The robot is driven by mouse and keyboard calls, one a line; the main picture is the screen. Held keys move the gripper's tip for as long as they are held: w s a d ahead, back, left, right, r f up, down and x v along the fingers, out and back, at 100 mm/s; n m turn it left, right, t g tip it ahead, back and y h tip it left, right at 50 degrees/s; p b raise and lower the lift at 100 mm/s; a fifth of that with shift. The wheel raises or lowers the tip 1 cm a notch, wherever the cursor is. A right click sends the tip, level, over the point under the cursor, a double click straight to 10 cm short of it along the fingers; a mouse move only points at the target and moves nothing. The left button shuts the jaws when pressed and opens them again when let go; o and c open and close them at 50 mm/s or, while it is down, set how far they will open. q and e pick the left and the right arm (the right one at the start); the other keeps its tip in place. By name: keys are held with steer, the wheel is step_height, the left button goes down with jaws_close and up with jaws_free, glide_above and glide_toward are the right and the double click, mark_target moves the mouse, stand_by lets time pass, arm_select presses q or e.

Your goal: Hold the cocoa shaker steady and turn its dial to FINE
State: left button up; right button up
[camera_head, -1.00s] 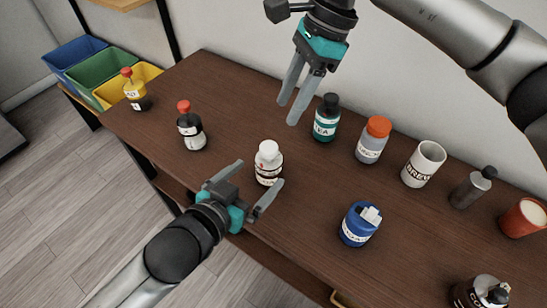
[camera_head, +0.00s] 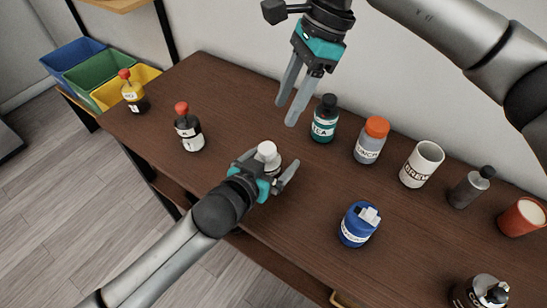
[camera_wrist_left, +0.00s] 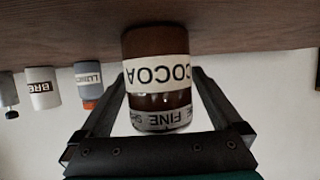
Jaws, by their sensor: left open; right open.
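The cocoa shaker (camera_head: 268,151) has a white top in the head view and stands on the dark wooden table. In the left wrist view it appears upside down as a brown jar (camera_wrist_left: 158,75) with a white COCOA label. A grey ring (camera_wrist_left: 160,122) near its top carries the word FINE and other partly cut-off letters; I cannot tell the dial's setting. My left gripper (camera_head: 277,160) is open, with one finger on each side of the shaker and visible gaps. My right gripper (camera_head: 286,112) is open and empty, above the table behind the shaker.
A TEA bottle (camera_head: 324,122), orange-lidded jar (camera_head: 370,146), white mug (camera_head: 421,168) and grey bottle (camera_head: 468,191) line the back right. A blue jar (camera_head: 357,229) stands front right of the shaker. A red-capped bottle (camera_head: 190,136) stands to the left.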

arm_select(q)
steer(key=c, duration=1.5)
steer(key=shift+o, duration=0.2)
stand_by(0.6)
